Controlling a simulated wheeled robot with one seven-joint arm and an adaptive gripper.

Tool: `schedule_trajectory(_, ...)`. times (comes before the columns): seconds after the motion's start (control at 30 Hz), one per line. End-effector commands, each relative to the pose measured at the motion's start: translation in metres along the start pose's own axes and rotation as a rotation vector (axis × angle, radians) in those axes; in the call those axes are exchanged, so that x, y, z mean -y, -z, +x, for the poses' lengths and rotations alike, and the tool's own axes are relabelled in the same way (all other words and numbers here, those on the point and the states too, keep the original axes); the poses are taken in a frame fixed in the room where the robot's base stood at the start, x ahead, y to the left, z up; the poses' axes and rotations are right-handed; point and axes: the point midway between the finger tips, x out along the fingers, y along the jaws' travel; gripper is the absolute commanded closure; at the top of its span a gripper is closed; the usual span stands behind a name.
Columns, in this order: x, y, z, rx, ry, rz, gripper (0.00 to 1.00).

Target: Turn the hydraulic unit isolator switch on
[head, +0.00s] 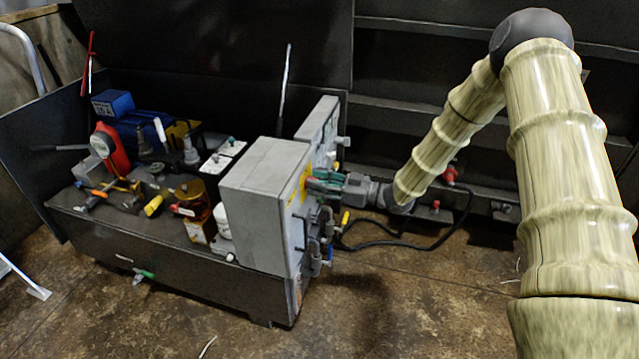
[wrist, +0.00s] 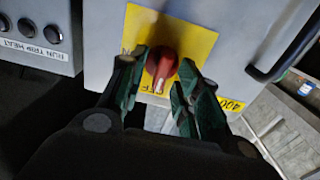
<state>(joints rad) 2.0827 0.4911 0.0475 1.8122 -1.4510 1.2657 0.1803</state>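The isolator switch is a red rotary knob (wrist: 161,68) on a yellow plate (wrist: 196,42), on the front of a grey cabinet (wrist: 240,22). Its handle points down in the wrist view, towards a partly hidden label ending in "F". My gripper (wrist: 162,78) has its green-padded fingers apart, one on each side of the knob. A narrow gap seems to show on each side; contact is not clear. In the head view my gripper (head: 318,181) is at the right face of the grey cabinet (head: 262,190), and the knob is hidden there.
A panel with several buttons, labelled "RUN TRIP HEAT" (wrist: 28,46), is at the left in the wrist view. A black handle (wrist: 285,45) is at the right. Open floor (head: 420,310) lies in front.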

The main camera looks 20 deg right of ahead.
Motion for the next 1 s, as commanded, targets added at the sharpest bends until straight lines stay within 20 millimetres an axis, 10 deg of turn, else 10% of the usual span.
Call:
schedule_trajectory(0.2, -0.0002, -0.0001, -0.0001, 0.0, -0.001, 0.0, 0.67)
schedule_trajectory(0.4, -0.0003, -0.0002, -0.0004, 0.0, -0.001, 0.0, 1.0)
schedule_trajectory(1.0, -0.0019, 0.0015, -0.0009, 0.002, -0.002, 0.138, 1.0)
